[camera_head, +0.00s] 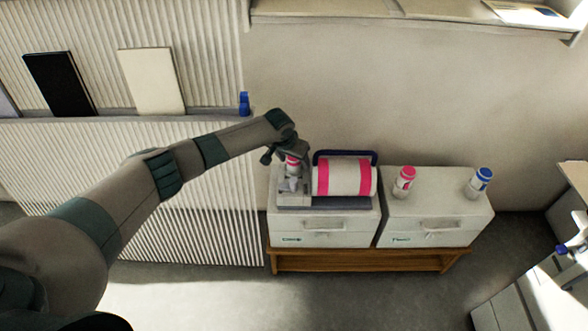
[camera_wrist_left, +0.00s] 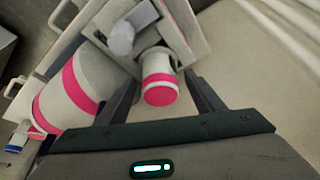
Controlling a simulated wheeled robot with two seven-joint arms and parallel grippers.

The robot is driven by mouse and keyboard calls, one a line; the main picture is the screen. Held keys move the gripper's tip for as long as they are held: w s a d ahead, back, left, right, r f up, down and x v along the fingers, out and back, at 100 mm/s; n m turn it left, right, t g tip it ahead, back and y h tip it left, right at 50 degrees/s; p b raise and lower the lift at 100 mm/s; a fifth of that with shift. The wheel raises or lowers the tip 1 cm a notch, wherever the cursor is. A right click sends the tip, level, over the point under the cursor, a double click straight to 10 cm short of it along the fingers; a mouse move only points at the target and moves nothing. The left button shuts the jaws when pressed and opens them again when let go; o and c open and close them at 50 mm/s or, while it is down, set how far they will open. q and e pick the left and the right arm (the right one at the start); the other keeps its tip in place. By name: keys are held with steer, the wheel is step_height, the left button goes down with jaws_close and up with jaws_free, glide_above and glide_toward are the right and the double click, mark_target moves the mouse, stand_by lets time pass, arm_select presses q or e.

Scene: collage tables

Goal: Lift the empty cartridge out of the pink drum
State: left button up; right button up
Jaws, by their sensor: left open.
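The pink drum (camera_head: 345,178), a white cylinder with pink bands, lies on a grey machine base (camera_head: 325,203) on the left white cabinet. It also shows at the left of the left wrist view (camera_wrist_left: 72,90). A pink-and-white cartridge (camera_head: 292,164) stands upright in the holder at the drum's left end. In the left wrist view its pink top (camera_wrist_left: 161,93) lies between my fingers. My left gripper (camera_head: 288,157) is open, with one finger on each side of the cartridge; I cannot tell whether either touches it. My right gripper is not in view.
A pink-banded cartridge (camera_head: 404,182) and a blue-banded cartridge (camera_head: 481,182) stand on the right white cabinet (camera_head: 436,205). A dark handle (camera_head: 345,154) arches behind the drum. A ribbed panel with a ledge (camera_head: 200,118) runs beneath my left arm.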

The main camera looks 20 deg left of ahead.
arm_select(q)
steer(key=c, duration=1.2)
step_height(320, 180, up, 9)
steer(key=shift+r, duration=0.55)
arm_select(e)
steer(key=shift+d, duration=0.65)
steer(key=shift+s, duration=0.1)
